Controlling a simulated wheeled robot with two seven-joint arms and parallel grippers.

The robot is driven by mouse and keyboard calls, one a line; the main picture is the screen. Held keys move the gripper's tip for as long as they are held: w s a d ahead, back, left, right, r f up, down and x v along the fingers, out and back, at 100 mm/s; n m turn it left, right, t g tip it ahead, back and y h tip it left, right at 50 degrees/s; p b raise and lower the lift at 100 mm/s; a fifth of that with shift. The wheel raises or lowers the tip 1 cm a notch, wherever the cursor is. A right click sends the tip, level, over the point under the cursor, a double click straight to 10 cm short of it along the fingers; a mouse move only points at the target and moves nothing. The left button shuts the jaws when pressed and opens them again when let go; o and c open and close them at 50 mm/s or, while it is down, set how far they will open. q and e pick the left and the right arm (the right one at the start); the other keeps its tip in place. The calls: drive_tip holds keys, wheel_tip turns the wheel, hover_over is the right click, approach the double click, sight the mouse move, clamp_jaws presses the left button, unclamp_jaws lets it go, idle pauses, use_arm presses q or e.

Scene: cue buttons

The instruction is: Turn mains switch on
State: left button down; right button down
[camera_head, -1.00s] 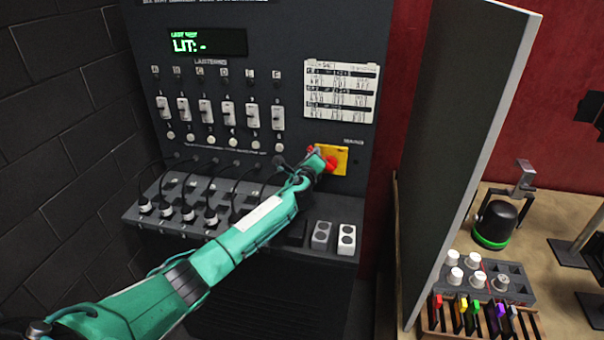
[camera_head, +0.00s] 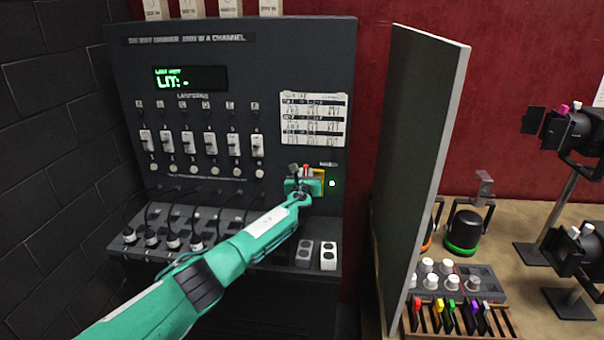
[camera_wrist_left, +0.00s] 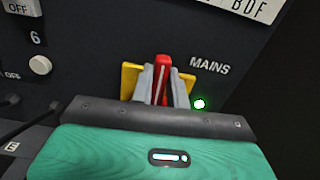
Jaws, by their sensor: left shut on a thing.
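My right gripper is not in view.
The dark panel (camera_head: 225,130) has a row of white lantern switches and a green display (camera_head: 190,78). Cables run to a ledge below. A tall divider (camera_head: 420,150) stands right of the panel. Lamps and a rack (camera_head: 460,318) are on the bench beyond.

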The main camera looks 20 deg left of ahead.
use_arm(q)
drive_tip(key=shift+d+m, duration=0.2)
drive_tip(key=shift+m, duration=0.1)
idle(0.4)
drive_tip(key=c, duration=1.4)
unclamp_jaws()
drive_tip(key=shift+o, duration=0.2)
drive_tip(key=v, duration=1.3)
drive_tip(key=shift+s+d, duration=0.2)
drive_tip(key=shift+s, duration=0.1)
